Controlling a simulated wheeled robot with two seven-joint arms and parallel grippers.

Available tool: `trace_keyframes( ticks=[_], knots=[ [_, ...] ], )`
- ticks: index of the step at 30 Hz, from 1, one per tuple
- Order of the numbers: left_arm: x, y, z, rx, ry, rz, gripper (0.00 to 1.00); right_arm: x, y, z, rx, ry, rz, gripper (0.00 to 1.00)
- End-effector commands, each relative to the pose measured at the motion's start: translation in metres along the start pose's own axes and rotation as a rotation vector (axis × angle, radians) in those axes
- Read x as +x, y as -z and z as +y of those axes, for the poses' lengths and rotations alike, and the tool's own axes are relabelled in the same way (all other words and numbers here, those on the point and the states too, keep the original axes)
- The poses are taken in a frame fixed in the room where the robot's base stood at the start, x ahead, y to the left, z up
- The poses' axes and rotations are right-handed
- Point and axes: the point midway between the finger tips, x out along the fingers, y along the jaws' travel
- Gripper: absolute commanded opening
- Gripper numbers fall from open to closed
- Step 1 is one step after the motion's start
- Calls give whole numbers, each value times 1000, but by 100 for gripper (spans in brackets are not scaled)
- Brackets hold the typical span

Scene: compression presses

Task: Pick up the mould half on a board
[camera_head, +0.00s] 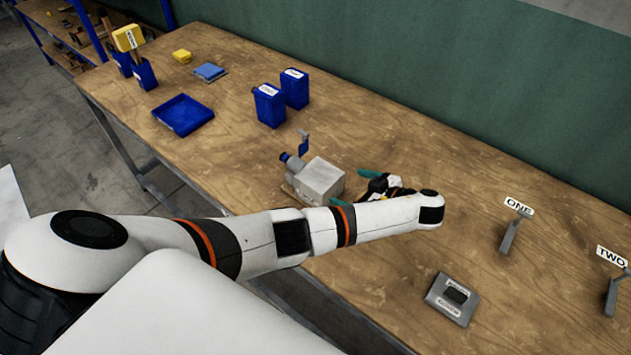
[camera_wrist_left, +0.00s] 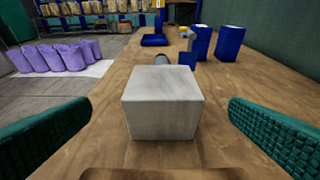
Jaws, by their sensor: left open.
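My left gripper (camera_head: 356,189) is open, its teal-padded fingers pointing at a pale grey block (camera_head: 321,180) on the wooden bench. In the left wrist view the block (camera_wrist_left: 162,103) shows ahead, centred between the spread fingers, with clear gaps on both sides. Two small pieces lie on boards: a blue slab (camera_head: 209,70) on a thin board at the back left, and a dark block (camera_head: 456,295) on a grey labelled plate (camera_head: 442,311) at the front right. I cannot tell which is the mould half. My right gripper is not in view.
Blue labelled containers (camera_head: 268,106) and a blue tray (camera_head: 184,114) stand farther back on the bench (camera_head: 395,140). Signs ONE (camera_head: 519,207) and TWO (camera_head: 612,256) stand on grey posts at the right. The bench between my gripper and the signs is clear.

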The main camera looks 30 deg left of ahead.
Motion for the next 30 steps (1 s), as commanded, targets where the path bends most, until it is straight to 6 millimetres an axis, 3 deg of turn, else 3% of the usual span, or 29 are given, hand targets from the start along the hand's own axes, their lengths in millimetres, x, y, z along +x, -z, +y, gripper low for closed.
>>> trace_keyframes(
  ticks=[1,6,14,21,30],
  knots=[
    [13,2,-1,-4,1,-6,100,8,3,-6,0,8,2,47],
    [36,2,-1,-3,1,-3,100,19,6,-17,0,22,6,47],
    [60,4,-2,-3,0,-5,100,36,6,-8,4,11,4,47],
    [88,0,-3,0,-1,-2,100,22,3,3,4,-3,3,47],
    [93,2,-3,-1,0,0,97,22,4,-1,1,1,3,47]
  ],
)
